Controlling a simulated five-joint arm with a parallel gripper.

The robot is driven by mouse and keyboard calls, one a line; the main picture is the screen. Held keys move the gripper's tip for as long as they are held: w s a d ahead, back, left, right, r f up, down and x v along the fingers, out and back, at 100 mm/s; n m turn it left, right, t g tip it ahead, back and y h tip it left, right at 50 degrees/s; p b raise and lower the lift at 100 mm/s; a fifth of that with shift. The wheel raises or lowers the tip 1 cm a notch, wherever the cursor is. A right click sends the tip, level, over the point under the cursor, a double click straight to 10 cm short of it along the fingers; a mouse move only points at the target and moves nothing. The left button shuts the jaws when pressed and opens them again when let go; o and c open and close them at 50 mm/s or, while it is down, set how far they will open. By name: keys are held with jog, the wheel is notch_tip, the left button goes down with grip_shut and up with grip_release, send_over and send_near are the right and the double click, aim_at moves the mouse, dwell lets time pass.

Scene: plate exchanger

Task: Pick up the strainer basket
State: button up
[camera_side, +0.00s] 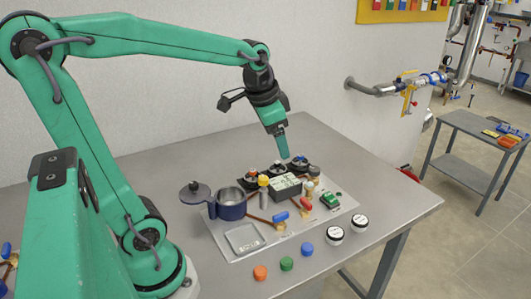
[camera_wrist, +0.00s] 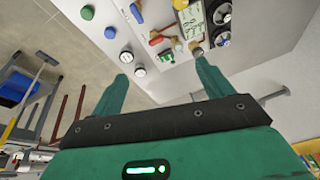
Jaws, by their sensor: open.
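A dark blue strainer pot (camera_side: 231,212) stands on the pale plate on the bench in the side view. Its round dark lid (camera_side: 195,190) is off to its left, and the pot's mouth is open. A silvery metal lining that looks like the strainer basket (camera_side: 231,196) shows inside the mouth; its lower part is hidden by the pot. My gripper (camera_side: 283,152) is above and to the right of the pot, pointing down over the dark gauges, apart from everything. In the wrist view my gripper (camera_wrist: 160,80) is open and empty. The basket does not show there.
A shallow metal tray (camera_side: 244,238) lies in front of the pot. A yellow-capped bottle (camera_side: 263,188), a dark box (camera_side: 286,188) and red and blue handled valves crowd its right. Coloured caps (camera_side: 287,263) and white-topped jars (camera_side: 335,235) sit near the front. The bench's front right is clear.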

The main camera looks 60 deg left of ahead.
jog(key=w+a+f+m+g, duration=0.2)
jog(key=w+a+f, duration=0.3)
jog(key=w+a, duration=0.4)
jog(key=m+g, duration=0.2)
jog(key=m, duration=0.1)
send_over(278, 162)
jog(key=shift+h, duration=0.3)
jog(key=f, duration=1.1)
jog(key=shift+s+d, duration=0.2)
jog(key=shift+d, duration=0.15)
jog(key=shift+a+f, duration=0.4)
jog(key=shift+w+f, duration=0.15)
jog(key=shift+f, duration=3.75)
jog(key=c, duration=1.1)
jog(key=shift+r, duration=0.2)
